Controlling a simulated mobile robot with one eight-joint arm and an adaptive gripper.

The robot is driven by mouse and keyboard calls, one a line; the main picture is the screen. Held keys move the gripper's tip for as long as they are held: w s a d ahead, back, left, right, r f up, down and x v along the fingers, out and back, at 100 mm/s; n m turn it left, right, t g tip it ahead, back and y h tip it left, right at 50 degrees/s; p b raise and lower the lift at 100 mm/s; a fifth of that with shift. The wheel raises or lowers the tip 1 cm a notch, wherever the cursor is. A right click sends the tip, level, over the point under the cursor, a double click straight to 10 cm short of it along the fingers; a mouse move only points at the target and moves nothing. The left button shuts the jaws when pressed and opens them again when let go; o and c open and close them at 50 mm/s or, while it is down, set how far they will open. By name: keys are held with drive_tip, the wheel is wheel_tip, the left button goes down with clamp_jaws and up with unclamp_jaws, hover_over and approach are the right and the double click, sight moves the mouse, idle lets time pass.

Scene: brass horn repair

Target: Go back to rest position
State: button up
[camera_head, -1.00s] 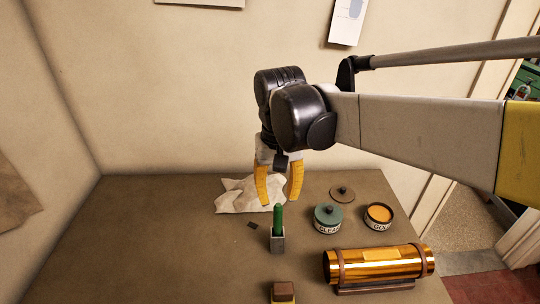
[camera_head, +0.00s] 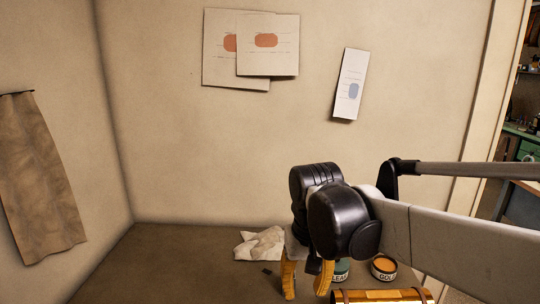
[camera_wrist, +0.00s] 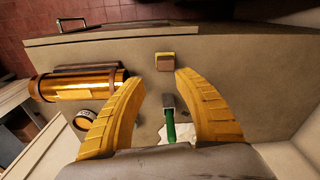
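My gripper (camera_head: 306,280) hangs over the table, with its two yellow fingers pointing down. In the wrist view my gripper (camera_wrist: 160,84) has its fingers wide apart with nothing between the tips. In the head view my gripper and arm cover part of the table, and that tool does not show there.
A brass cylinder (camera_wrist: 85,84) lies on a cradle, beside an open GOLD tin (camera_head: 384,267). A green CLEAR tin (camera_head: 342,270) is partly hidden. A white cloth (camera_head: 260,243) lies behind. A brown-topped yellow block (camera_wrist: 165,62) sits near the table edge. The table's left part (camera_head: 180,255) is bare.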

drive_tip(key=s+d+f+m+t+b, duration=0.1)
drive_tip(key=s+d+f+t+b, duration=0.5)
drive_tip(key=s+d+f+b, duration=0.2)
drive_tip(key=d+f+b, duration=0.2)
drive_tip(key=d+f, duration=0.2)
drive_tip(key=f, duration=0.1)
drive_tip(key=shift+s, duration=0.2)
